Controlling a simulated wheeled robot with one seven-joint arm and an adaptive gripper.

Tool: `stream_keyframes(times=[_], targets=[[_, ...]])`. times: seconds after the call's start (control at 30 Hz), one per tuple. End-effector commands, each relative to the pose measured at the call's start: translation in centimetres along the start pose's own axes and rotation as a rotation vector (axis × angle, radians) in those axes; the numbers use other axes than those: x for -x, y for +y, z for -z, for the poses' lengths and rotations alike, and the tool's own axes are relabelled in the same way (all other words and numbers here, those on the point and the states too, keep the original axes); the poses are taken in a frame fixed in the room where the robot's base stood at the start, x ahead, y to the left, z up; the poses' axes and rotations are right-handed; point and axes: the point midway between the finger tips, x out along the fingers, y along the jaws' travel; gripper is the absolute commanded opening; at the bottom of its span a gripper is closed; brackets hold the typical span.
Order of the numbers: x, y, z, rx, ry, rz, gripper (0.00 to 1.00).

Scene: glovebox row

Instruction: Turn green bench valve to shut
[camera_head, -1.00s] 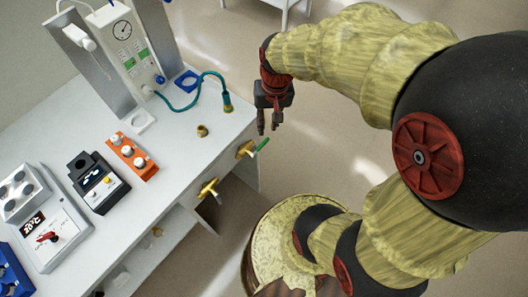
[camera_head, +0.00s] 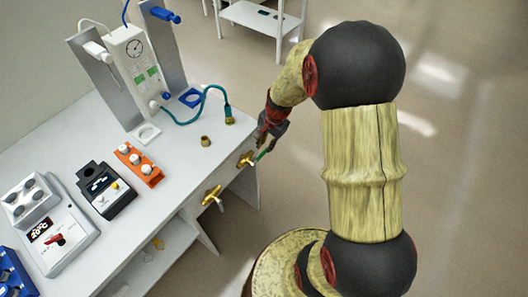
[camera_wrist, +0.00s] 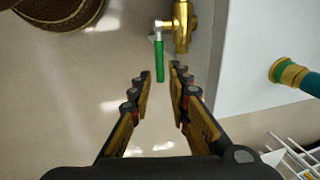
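The green bench valve is a brass body (camera_head: 244,160) on the bench's front edge with a green lever (camera_head: 261,155) sticking out from it. In the wrist view the green lever (camera_wrist: 160,60) points toward my gripper, and the brass body (camera_wrist: 182,25) is at the upper right of it. My gripper (camera_wrist: 160,75) is open, with the lever's tip lying in line between its two fingertips. I cannot tell whether a finger touches it. In the head view my gripper (camera_head: 268,138) is right beside the lever, partly covering it.
A second brass valve (camera_head: 212,197) is on the bench front to the left. A teal hose (camera_head: 208,90) ends in a brass fitting near the bench corner. An orange block (camera_head: 139,165) with white knobs stands on the bench top (camera_head: 185,165).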

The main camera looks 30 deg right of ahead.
Motion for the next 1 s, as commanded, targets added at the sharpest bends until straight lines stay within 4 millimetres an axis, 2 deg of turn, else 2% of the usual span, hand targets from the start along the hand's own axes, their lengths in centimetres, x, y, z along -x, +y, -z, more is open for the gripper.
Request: stream_keyframes(times=[0.03, 0.2, 0.33, 0.6, 0.93, 1.0], targets=[[-1.1, 0.1, -0.1, 0.0, -0.002, -0.002, 0.19], [-3.8, 0.1, -0.1, 0.002, -0.002, -0.002, 0.19], [-4.9, 0.1, 0.0, 0.002, -0.001, -0.001, 0.19], [-5.1, 0.0, 0.0, 0.002, 0.0, 0.0, 0.19], [-5.0, 0.0, 0.0, 0.003, 0.0, -0.001, 0.0], [-5.0, 0.0, 0.0, 0.003, 0.0, -0.001, 0.0]])
